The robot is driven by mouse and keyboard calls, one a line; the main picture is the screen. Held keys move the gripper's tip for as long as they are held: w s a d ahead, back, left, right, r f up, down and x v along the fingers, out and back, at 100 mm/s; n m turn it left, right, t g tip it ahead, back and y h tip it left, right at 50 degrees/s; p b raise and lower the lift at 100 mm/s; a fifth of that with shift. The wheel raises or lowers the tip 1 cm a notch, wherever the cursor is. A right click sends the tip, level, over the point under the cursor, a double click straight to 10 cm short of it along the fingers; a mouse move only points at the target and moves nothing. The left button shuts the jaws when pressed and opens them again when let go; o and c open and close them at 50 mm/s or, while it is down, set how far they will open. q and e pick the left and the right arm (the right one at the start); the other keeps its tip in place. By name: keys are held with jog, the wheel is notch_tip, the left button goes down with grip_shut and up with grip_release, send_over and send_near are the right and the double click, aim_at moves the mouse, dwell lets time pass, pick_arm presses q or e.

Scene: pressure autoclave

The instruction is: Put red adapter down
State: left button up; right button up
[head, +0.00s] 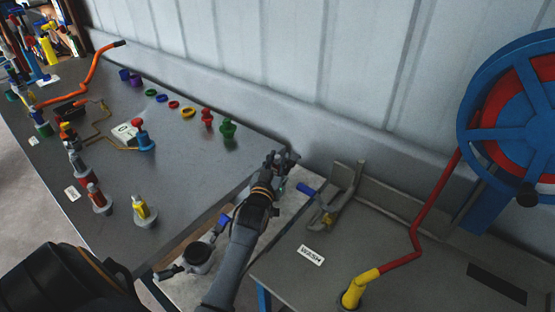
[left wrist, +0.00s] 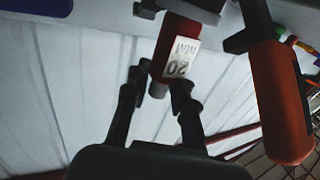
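My right gripper is not in view.
The grey table (head: 185,190) holds small colored fittings, including a red one (head: 206,117) and a green one (head: 228,129). A second bench with a "WASH" label (head: 311,256) and a red pipe (head: 417,215) is at right. A blue-and-red reel (head: 500,110) stands beyond. An orange-red cylinder (left wrist: 280,105) shows in the wrist view.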

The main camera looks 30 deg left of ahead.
pick_arm(q)
jog(key=o, duration=0.4)
jog(key=shift+o, duration=0.2)
jog(key=shift+r, duration=0.1)
jog(key=shift+r+p, duration=0.3)
jog(key=shift+r, duration=0.05)
jog(key=b+v, duration=0.2)
jog(key=v, duration=1)
jog(key=shift+f, duration=0.15)
